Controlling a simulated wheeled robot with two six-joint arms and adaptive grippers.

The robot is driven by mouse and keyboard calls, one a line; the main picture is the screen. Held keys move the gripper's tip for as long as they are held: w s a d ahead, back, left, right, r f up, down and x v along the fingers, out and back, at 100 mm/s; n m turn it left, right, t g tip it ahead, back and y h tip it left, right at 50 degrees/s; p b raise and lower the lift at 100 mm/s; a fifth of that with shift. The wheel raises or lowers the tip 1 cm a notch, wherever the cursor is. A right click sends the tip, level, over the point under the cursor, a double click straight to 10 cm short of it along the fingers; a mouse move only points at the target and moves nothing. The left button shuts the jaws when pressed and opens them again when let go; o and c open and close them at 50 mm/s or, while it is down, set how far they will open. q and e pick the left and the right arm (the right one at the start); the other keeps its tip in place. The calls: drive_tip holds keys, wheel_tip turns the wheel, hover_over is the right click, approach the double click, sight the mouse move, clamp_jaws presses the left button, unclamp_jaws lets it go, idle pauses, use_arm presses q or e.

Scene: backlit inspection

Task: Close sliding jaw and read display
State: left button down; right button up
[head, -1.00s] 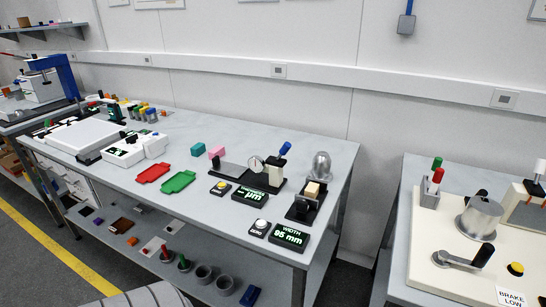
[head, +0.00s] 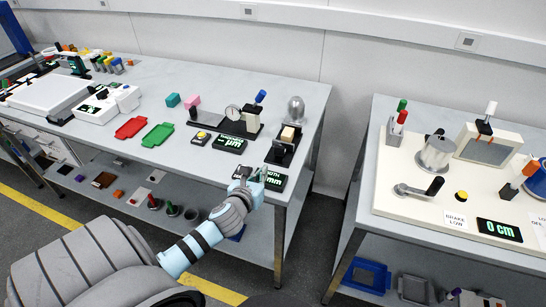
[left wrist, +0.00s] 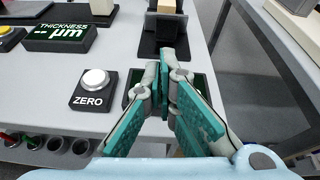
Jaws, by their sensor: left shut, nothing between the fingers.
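The width gauge (head: 281,152), a black stand with a sliding jaw and a tan block (head: 290,134), sits near the table's right end. Its lower part also shows at the top of the left wrist view (left wrist: 165,38). Its display (head: 274,181) is partly covered by my left gripper (head: 247,174); only part of "WIDTH" and "mm" shows, and the number is hidden. My left gripper is shut and empty, in front of the display and short of the gauge. In the left wrist view its fingertips (left wrist: 168,62) point toward the gauge. My right gripper is out of view.
A ZERO button (left wrist: 93,88) is left of the fingers. A thickness display (left wrist: 70,33) and dial gauge (head: 239,122) stand farther left. Red (head: 131,127) and green (head: 157,135) trays lie on the table. A gap separates it from the right-hand bench (head: 380,150).

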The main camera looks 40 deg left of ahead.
sight(276, 153)
use_arm(q)
drive_tip(key=shift+m, duration=0.5)
drive_tip(key=x, duration=0.3)
drive_tip(key=b+x, duration=0.1)
drive_tip(key=x, duration=0.3)
drive_tip(key=b+x, duration=0.1)
drive_tip(key=x, duration=0.2)
drive_tip(key=shift+w+a+r, duration=0.1)
drive_tip(key=shift+w+r, duration=0.05)
drive_tip(key=shift+w, duration=0.2)
drive_tip(key=shift+r, duration=0.1)
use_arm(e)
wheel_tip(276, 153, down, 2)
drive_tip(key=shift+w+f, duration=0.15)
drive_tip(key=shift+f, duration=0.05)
